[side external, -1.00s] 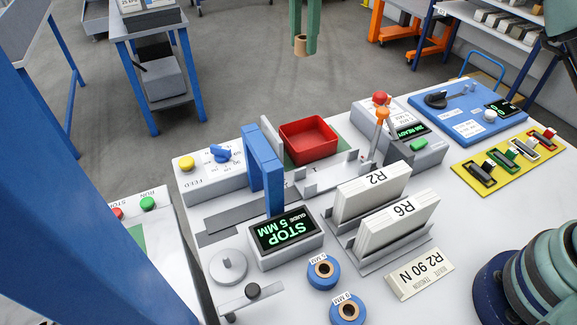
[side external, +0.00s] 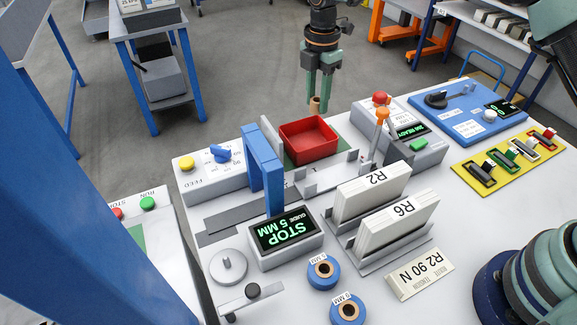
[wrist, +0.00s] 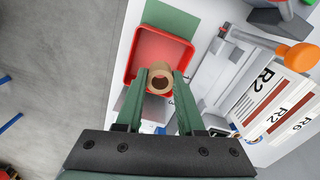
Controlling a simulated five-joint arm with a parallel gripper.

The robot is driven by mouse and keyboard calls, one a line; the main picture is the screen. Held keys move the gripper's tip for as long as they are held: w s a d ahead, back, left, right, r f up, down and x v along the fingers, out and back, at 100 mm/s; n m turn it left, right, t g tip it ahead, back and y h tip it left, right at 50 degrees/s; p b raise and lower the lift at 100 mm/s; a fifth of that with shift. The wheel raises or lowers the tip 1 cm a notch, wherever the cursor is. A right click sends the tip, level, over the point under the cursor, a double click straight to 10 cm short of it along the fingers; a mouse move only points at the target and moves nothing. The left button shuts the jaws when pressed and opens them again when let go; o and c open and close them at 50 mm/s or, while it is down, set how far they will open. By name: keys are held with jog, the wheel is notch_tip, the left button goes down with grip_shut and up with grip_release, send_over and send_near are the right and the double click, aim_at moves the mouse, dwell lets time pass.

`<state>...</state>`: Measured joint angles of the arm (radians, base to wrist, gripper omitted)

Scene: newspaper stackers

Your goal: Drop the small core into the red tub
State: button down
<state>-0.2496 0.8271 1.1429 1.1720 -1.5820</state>
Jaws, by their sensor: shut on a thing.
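My gripper (side external: 316,103) is shut on the small core (side external: 315,106), a short tan tube. In the side view the core hangs just above the far rim of the red tub (side external: 308,139). The tub is a shallow, square, open tray on a green mat (side external: 290,158) and looks empty. In the wrist view the core (wrist: 160,79) is between the fingertips, its round hole showing, and overlaps the near part of the red tub (wrist: 160,48). I cannot tell its exact height above the tub.
A blue arch (side external: 262,165) stands left of the tub. An orange-knobbed lever (side external: 382,115) and a grey control box (side external: 420,140) stand to its right. White R2 and R6 blocks (side external: 385,205) and blue-flanged cores (side external: 323,271) are nearer the camera.

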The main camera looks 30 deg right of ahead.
send_over(314, 144)
jog(key=shift+f, duration=3.1)
jog(key=shift+c, duration=2.2)
grip_release()
jog(key=shift+r, duration=0.1)
notch_tip(314, 144, up, 12)
jog(key=shift+r, duration=0.1)
